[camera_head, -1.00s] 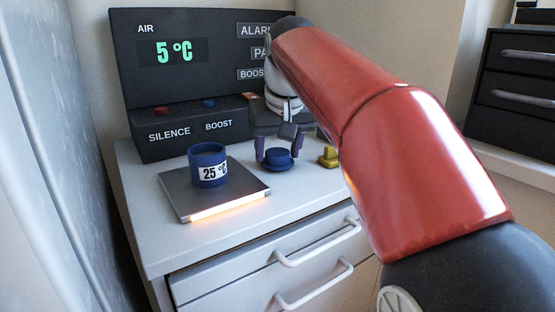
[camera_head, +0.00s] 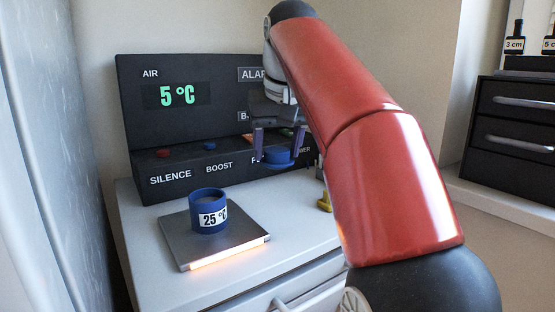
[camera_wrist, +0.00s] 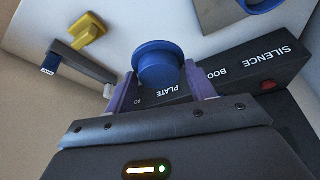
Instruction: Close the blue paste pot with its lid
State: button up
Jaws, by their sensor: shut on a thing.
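The blue paste pot (camera_head: 208,212) stands upright and uncovered on a dark square plate (camera_head: 180,238), with a "25 °C" label on its front. My gripper (camera_head: 272,157) is to the right of the pot and higher, in front of the control panel. It is shut on the blue lid (camera_head: 278,157), held clear of the counter. In the wrist view the lid (camera_wrist: 157,62) sits between the two purple fingertips. A sliver of the plate (camera_wrist: 222,14) and of the pot (camera_wrist: 262,4) shows at the top edge there.
The dark control panel (camera_head: 130,110) reads "AIR 5 °C" and stands behind the plate, with a button ledge in front. A yellow object (camera_head: 324,203) lies on the counter at the right. The plate's front edge glows orange. A black drawer unit (camera_head: 520,135) is at the far right.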

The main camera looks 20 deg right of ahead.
jog(key=shift+a+r, duration=0.3)
jog(key=s+a+r+n+y, duration=0.1)
jog(key=s+a+r+n, duration=0.1)
jog(key=a, duration=0.4)
jog(key=s+a+r+n+y, duration=0.1)
jog(key=s+a+r+n, duration=0.1)
jog(key=a+n, duration=0.3)
jog(key=shift+s+a+g+y, duration=0.15)
jog(key=shift+a+g+y, duration=0.15)
jog(key=shift+a, duration=0.45)
notch_tip(320, 180, down, 6)
jog(key=b, duration=0.5)
jog(key=shift+r+p, duration=0.1)
jog(key=shift+p, duration=0.4)
dwell(0.6)
jog(key=shift+f+b, duration=0.75)
jog(key=shift+f, duration=0.2)
jog(key=o, duration=1)
jog(key=shift+o, duration=0.2)
